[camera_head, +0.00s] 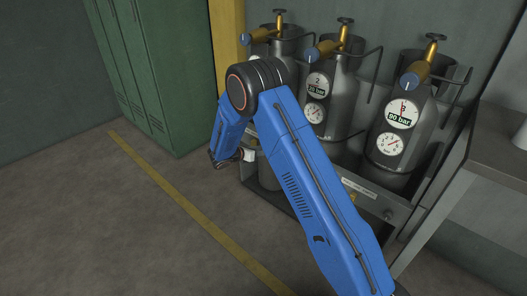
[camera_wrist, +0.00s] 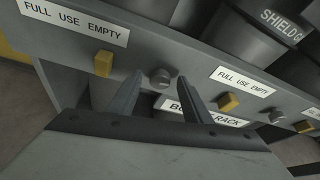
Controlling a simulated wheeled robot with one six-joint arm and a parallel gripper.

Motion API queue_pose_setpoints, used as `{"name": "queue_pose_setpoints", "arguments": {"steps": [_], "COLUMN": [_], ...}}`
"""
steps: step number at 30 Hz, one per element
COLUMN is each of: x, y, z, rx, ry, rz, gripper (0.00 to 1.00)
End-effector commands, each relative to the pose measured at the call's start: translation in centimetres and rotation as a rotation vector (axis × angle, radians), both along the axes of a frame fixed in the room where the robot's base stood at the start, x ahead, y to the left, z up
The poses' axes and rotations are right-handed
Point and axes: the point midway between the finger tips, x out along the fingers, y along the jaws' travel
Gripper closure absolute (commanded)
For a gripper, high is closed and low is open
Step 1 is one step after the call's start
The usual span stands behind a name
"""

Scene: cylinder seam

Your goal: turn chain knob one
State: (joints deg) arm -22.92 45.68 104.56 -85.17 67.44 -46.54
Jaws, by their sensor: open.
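In the wrist view, a round grey knob (camera_wrist: 160,77) stands on the grey front rail of the bottle rack (camera_wrist: 190,72), between two yellow blocks. I take it to be chain knob one, but no number shows on it. My gripper (camera_wrist: 160,80) is open, with one finger on each side of this knob in the picture. Whether the fingers reach around it or stop short, I cannot tell. In the head view my blue arm hides much of the rack's left part, and the knob cannot be made out there.
Three gas cylinders, such as the right one (camera_head: 404,150), stand in the rack, with blue handwheels and gauges. A second round knob (camera_wrist: 277,117) sits further right on the rail. A grey table (camera_head: 490,150) stands at the right. Green lockers (camera_head: 150,75) stand left; the floor before them is clear.

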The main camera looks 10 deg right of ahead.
Motion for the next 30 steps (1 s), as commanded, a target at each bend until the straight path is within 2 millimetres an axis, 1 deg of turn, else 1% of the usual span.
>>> {"name": "queue_pose_setpoints", "arguments": {"steps": [4, 13, 14, 15, 17, 18, 25, 30], "x": [0.35, 0.42, 0.42, 0.42, 0.42, 0.42, 0.4, 0.34], "y": [-0.6, -0.71, -0.71, -0.71, -0.71, -0.71, -0.71, -0.75], "z": [-0.31, -0.37, -0.37, -0.37, -0.37, -0.37, -0.36, -0.35], "rx": [0.0, 0.0, 0.0, 0.0, 0.0, 0.0, 0.004, 0.032], "ry": [0.0, 0.001, 0.001, 0.001, 0.001, 0.001, -0.006, -0.042], "rz": [0.0, 0.001, 0.001, 0.001, 0.001, 0.001, 0.001, 0.002], "gripper": [0.55, 0.55, 0.62, 0.72, 0.86, 0.96, 0.97, 0.96]}}
